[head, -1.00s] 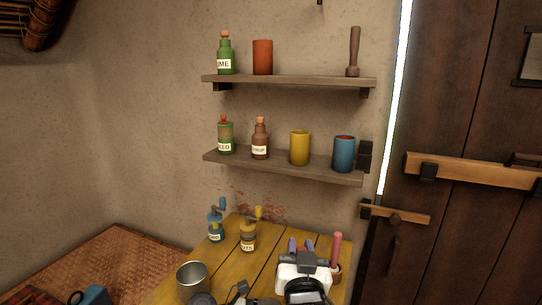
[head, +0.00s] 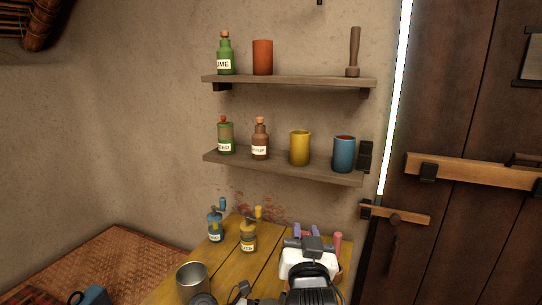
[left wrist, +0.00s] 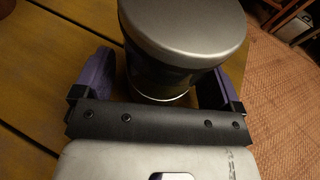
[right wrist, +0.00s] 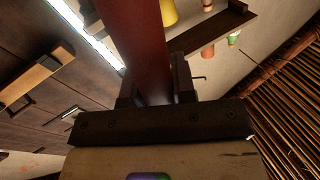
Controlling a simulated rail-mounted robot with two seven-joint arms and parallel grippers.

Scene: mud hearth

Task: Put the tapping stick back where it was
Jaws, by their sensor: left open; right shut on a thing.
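My right gripper (head: 305,233) is over the far right of the table, with its fingers partly hidden by my wrist. In the right wrist view it is shut on a dark red cylindrical stick (right wrist: 140,45), which I take to be the tapping stick. Its far end is out of that view. A pinkish-red stick (head: 338,242) stands upright just right of the gripper in the head view; I cannot tell if it is the held one. My left gripper (left wrist: 160,75) is open, its purple fingers on either side of a grey metal cup (left wrist: 185,30), also in the head view (head: 192,283).
A blue-topped bottle (head: 215,228) and a yellow-topped bottle (head: 248,235) stand on the wooden table (head: 225,265). Two wall shelves hold bottles and cups; a brown wooden pestle (head: 354,52) stands on the upper one. A dark door (head: 455,230) is at right.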

